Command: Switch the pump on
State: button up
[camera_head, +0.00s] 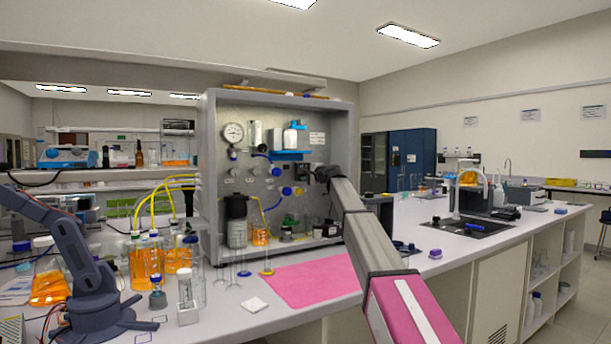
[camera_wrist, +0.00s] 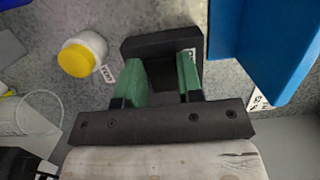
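The grey metal rig (camera_head: 212,150) stands on the bench with a gauge, valves and tubing on its back panel. My gripper (camera_head: 318,174) is at the right part of this panel, small and partly hidden by my arm. In the wrist view my gripper (camera_wrist: 160,78) has two green-padded fingers standing apart. A black block (camera_wrist: 137,46) with a small printed label lies just beyond the fingertips, in line with the gap. I cannot tell whether they touch it, or whether it carries the pump's switch. I cannot identify the pump for sure.
Bottles of orange liquid (camera_head: 145,262) and a pink mat (camera_head: 305,280) are on the bench.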

jog(key=shift+a+m+t+h, duration=0.15)
jog(key=shift+m+t+h, duration=0.65)
jog(key=shift+h, duration=0.2)
jog(key=o, duration=0.9)
jog(key=shift+o, duration=0.2)
jog(key=v, duration=1)
jog(key=shift+s+d, duration=0.3)
jog(key=shift+c, duration=0.3)
